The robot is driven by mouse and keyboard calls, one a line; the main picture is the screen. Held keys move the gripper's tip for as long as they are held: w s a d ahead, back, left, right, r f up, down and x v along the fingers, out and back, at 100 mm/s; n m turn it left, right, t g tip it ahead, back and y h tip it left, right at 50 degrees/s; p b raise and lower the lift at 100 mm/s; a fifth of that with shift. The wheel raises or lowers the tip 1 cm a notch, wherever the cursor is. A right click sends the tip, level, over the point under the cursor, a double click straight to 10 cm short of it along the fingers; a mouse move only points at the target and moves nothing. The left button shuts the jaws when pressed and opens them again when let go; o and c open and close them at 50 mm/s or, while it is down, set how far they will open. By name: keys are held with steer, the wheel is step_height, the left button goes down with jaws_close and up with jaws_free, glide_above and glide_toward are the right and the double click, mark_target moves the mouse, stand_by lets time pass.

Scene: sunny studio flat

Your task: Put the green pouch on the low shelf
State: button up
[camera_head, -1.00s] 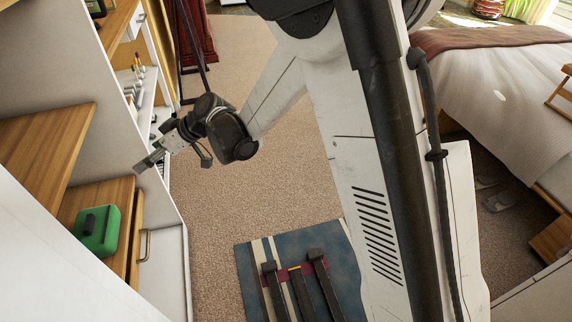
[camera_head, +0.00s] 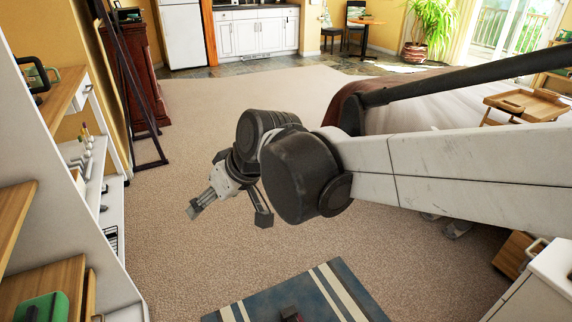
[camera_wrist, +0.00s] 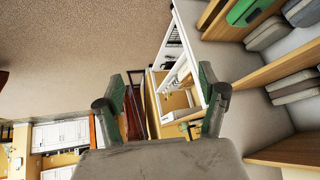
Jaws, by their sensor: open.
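A green, rounded case-like item that looks like the pouch (camera_head: 42,308) sits on a low wooden shelf (camera_head: 58,278) at the lower left of the head view, partly cut off by the frame. A green item that may be the same one shows on a wooden board at the top of the wrist view (camera_wrist: 246,12). My gripper (camera_head: 200,208) is open and empty over the carpet, to the right of the shelves and apart from them. Its two spread fingers also show in the wrist view (camera_wrist: 162,98).
A higher wooden shelf (camera_head: 12,220) juts out at the left edge. A white shelf unit (camera_head: 85,165) with small items stands beyond it. Another dark green item (camera_head: 36,76) is up left. Grey folded cloths (camera_wrist: 268,33) lie on a shelf. The carpet (camera_head: 170,245) around my gripper is clear.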

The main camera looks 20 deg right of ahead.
steer(key=s+d+f+m+t+h, duration=0.1)
steer(key=s+d+m+h, duration=0.3)
steer(key=s+d, duration=0.8)
steer(key=shift+s+d+f+m, duration=0.25)
steer(key=shift+m, duration=0.05)
steer(key=shift+r, duration=0.1)
